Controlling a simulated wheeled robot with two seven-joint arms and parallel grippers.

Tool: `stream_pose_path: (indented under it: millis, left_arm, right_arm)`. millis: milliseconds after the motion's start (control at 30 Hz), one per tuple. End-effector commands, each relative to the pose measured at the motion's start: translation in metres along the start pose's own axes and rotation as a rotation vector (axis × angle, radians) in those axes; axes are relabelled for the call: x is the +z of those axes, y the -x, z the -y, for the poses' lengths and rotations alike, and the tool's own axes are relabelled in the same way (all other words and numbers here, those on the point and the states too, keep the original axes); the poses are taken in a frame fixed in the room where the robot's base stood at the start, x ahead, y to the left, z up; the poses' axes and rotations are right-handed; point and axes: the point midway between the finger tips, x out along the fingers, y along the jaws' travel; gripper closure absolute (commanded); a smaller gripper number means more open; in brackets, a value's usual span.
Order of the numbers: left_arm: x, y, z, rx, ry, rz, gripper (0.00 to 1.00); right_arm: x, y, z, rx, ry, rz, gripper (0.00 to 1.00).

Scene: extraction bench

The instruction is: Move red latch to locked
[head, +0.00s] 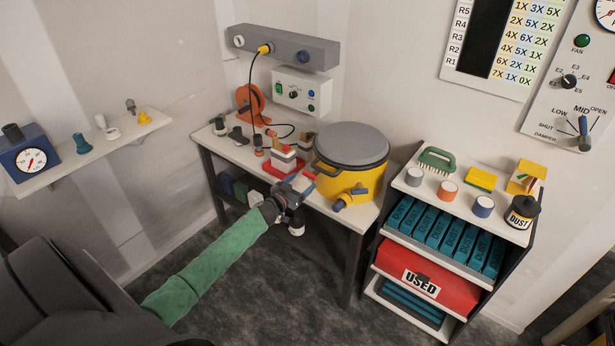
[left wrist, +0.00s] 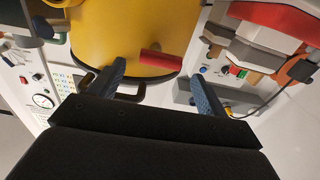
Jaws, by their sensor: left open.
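The yellow drum (head: 338,180) with a grey lid (head: 352,145) stands on the bench. In the left wrist view, the red latch (left wrist: 161,60) is a short red bar on the side of the yellow drum (left wrist: 135,30). My left gripper (head: 306,186) is open at the drum's left side. In the left wrist view its two blue fingers (left wrist: 158,72) are apart, one on each side of the latch in the picture; contact cannot be told. My right gripper is not in view.
A red-based device (head: 285,165) stands on the bench close to the gripper. A shelf unit (head: 410,187) stands right of the bench.

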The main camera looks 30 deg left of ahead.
Motion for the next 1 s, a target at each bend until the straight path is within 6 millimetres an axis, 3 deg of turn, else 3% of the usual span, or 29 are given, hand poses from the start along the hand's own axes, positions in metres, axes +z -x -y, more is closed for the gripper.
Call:
stream_pose_path:
  millis: [333, 800, 1000]
  left_arm:
    - [-0.002, -0.038, 0.001, -0.002, 0.0, -0.001, 0.24]
    - [0.0, -0.045, 0.0, 0.0, -0.002, 0.0, 0.24]
    - [0.0, -0.045, 0.0, 0.0, -0.002, 0.0, 0.63]
  right_arm:
    - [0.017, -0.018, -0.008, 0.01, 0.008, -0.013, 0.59]
    - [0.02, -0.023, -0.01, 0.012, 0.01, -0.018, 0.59]
    - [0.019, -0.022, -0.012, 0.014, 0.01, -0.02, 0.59]
